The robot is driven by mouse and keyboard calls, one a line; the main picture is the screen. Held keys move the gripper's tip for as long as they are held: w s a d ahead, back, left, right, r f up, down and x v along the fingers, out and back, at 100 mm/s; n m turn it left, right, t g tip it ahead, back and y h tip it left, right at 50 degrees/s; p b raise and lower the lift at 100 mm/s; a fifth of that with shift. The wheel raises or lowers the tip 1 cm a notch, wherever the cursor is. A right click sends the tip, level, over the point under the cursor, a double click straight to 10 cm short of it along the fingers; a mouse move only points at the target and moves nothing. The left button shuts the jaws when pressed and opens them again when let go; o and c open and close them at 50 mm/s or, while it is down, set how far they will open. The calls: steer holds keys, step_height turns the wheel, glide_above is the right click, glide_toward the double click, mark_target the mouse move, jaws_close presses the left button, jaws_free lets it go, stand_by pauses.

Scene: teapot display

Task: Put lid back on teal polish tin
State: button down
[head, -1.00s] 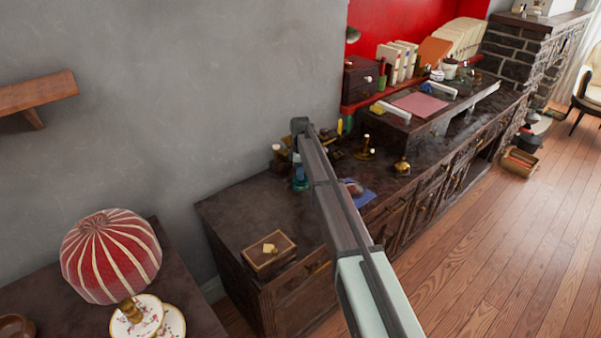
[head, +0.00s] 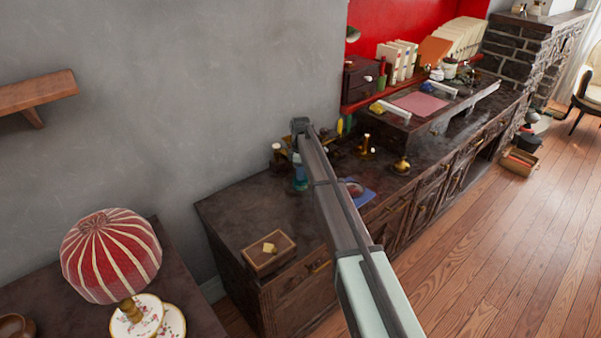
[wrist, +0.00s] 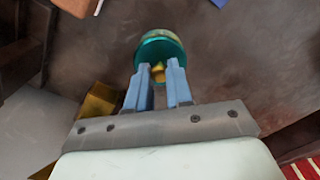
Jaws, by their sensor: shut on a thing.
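In the wrist view my gripper (wrist: 158,74) is shut on the small brass knob (wrist: 158,70) of a round teal lid (wrist: 155,52). A round shape with a yellowish-green rim (wrist: 160,36) shows just beyond the lid, which covers most of it. I cannot tell whether the lid touches it or is fully seated. In the head view the teal tin (head: 300,185) stands on the dark cabinet top, left of my arm. My arm hides much of the gripper there, and lid and tin are hard to tell apart.
A wooden box (head: 269,251) with a yellow piece on it sits at the cabinet's front left. A blue cloth (head: 366,197) lies right of my arm. Brass pieces (head: 402,165) stand farther right. The cabinet top (head: 236,208) is bare left of the tin.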

steer(key=shift+c, duration=2.3)
jaws_free()
steer(key=shift+r, duration=0.1)
steer(key=shift+r, duration=3.4)
jaws_close()
steer(key=shift+f, duration=2.7)
